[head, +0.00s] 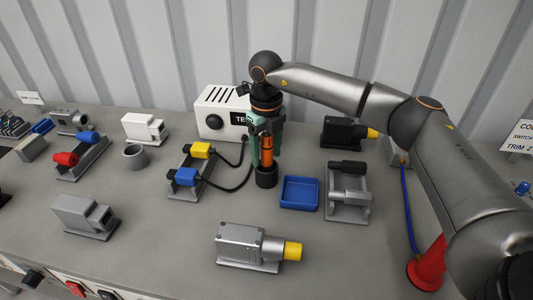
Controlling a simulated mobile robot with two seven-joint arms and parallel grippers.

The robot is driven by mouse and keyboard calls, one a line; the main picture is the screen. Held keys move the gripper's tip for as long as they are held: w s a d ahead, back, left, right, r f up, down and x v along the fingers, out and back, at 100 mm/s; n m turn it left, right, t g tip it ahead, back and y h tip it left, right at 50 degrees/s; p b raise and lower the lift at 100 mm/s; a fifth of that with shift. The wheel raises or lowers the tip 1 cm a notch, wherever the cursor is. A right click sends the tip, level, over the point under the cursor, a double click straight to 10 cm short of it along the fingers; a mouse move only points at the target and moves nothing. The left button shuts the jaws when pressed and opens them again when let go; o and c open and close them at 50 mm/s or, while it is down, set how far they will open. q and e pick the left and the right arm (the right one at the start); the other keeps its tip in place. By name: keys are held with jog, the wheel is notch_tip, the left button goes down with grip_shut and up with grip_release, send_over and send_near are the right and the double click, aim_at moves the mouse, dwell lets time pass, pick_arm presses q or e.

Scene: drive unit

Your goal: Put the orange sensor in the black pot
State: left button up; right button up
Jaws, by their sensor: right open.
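The orange sensor (266,154) is upright in the middle of the head view, with its lower end at the mouth of the black pot (266,178). It looks to stand in the pot, though how deep cannot be seen. My right gripper (265,160) points straight down above the pot. Its greenish fingers are open, one on each side of the sensor. The sensor's upper part is partly hidden by the gripper. My left gripper is not in view.
A blue tray (300,193) lies right of the pot. A white box (220,113) with a black knob stands behind, and yellow and blue connectors (190,170) with black cables are at left. A grey motor (258,247) with a yellow end lies in front.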

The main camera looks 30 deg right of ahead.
notch_tip(320, 180, up, 12)
jog(key=shift+f, duration=0.15)
dwell(2.5)
